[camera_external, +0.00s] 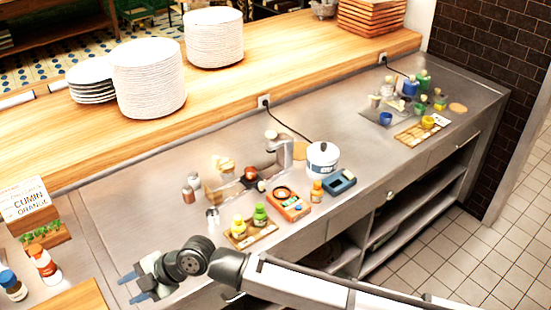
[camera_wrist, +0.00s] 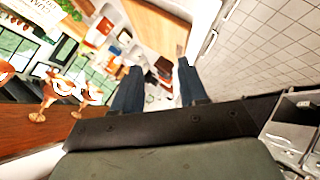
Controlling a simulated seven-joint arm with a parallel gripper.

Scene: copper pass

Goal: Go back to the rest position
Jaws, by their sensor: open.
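My gripper (camera_external: 133,284) is at the lower left of the external view, over the left part of the steel counter (camera_external: 130,215). Its two blue fingers are spread apart with nothing between them. In the wrist view the gripper (camera_wrist: 157,80) shows the same two fingers, open and empty. The wrist camera looks out across the room, tilted, rather than down at the counter. My arm reaches in from the lower right along the counter's front edge.
A small board (camera_external: 250,236) with green and yellow bottles lies right of my gripper, beside an orange box (camera_external: 289,204). A white pot (camera_external: 322,158) stands further back. Bottles (camera_external: 45,265) and a sign (camera_external: 25,199) are at left. Plate stacks (camera_external: 148,78) stand on the wooden shelf.

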